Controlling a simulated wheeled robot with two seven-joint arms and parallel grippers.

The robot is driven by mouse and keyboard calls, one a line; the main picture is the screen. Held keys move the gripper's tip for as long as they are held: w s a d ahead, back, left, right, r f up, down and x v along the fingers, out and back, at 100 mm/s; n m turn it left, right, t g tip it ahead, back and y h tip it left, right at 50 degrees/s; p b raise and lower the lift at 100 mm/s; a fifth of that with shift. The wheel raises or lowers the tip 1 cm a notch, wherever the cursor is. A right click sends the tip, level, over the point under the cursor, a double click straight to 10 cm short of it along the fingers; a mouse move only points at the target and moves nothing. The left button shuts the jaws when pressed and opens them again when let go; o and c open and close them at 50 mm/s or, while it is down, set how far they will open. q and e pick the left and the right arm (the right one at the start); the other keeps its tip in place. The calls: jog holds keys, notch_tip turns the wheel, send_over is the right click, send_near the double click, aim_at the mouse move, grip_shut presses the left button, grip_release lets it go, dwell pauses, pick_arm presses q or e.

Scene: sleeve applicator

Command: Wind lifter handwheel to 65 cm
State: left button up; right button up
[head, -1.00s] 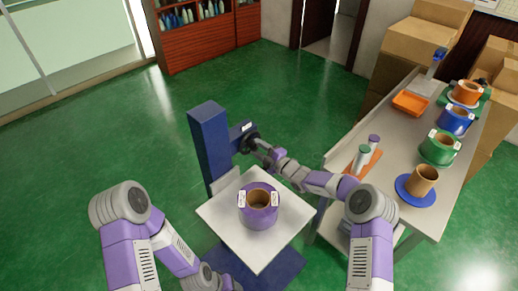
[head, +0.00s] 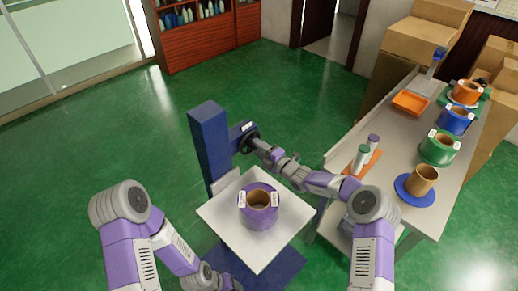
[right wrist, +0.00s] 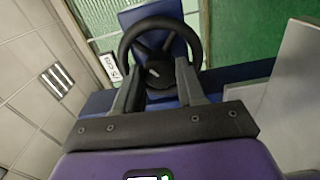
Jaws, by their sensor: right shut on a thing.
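The lifter is a dark blue column (head: 209,145) with a side arm that bears a black handwheel (head: 250,136). The spoked handwheel (right wrist: 124,45) shows large in the right wrist view. My right gripper (head: 262,146) is at the handwheel; in the right wrist view its two fingers (right wrist: 158,88) are shut on the wheel at its near side. The lifter's pale square platform (head: 222,213) carries a purple roll (head: 257,218) with a brown core. A white label (right wrist: 110,67) beside the wheel is too small to read surely. My left arm is low at the left; its gripper is out of sight.
A grey table (head: 395,150) at the right holds an orange tray (head: 410,103), several coloured rolls and a brown core on a blue disc (head: 414,190). Cardboard boxes (head: 420,50) stand behind it. The green floor left of and behind the lifter is clear.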

jog(key=o, duration=1.1)
jog(key=shift+c, duration=0.2)
jog(key=p+v, duration=0.1)
jog(key=v, duration=0.6)
jog(key=shift+s+d+p, duration=0.25)
jog(key=shift+p, duration=0.05)
jog(key=shift+r, duration=0.1)
